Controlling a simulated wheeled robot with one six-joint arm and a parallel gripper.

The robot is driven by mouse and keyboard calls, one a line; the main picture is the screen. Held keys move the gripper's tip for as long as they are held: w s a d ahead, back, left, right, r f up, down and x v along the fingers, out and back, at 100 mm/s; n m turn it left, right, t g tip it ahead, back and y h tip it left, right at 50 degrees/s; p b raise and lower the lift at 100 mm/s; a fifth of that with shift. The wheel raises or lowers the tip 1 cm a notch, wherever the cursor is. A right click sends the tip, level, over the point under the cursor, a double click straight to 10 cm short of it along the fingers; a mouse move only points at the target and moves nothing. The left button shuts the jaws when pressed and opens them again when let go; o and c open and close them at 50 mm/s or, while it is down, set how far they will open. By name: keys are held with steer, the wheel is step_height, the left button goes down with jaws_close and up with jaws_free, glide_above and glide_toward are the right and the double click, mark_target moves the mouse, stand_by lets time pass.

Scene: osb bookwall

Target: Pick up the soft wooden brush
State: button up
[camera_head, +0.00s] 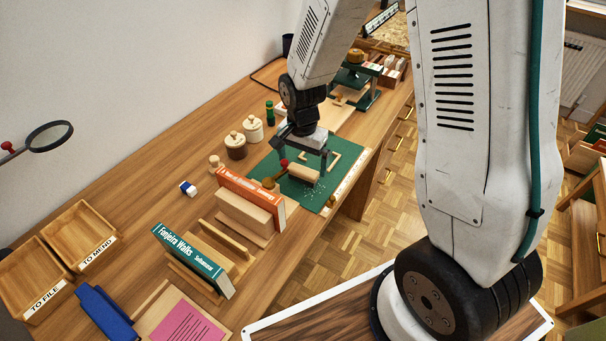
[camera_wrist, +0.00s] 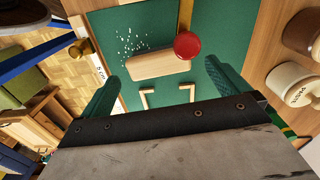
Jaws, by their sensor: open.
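A pale wooden block (camera_head: 303,173), which looks like the brush, lies on the green cutting mat (camera_head: 306,193). No bristles show. In the wrist view the block (camera_wrist: 160,64) lies lengthwise across the gap between my fingers, with white crumbs (camera_wrist: 131,43) beside it. A red ball (camera_wrist: 187,46) is close to its right end and hides part of it; it also shows in the head view (camera_head: 284,163). My gripper (camera_head: 303,160) is open and empty, pointing down above the mat. How high the fingertips are over the block is hard to tell.
Two lidded jars (camera_head: 244,137) stand left of the mat. A small wooden bracket (camera_wrist: 166,92) lies on it. An orange book (camera_head: 250,185) stands upright close by, and a teal book (camera_head: 193,259) nearer. The desk's edge runs along the right.

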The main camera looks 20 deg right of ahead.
mark_target(303, 170)
steer(key=shift+s+f, duration=0.1)
steer(key=shift+f, duration=1.9)
steer(key=c, duration=1)
steer(key=shift+o, duration=0.3)
steer(key=shift+r, duration=0.1)
step_height(303, 170, up, 18)
steer(key=shift+o, duration=0.4)
steer(key=shift+d, duration=0.1)
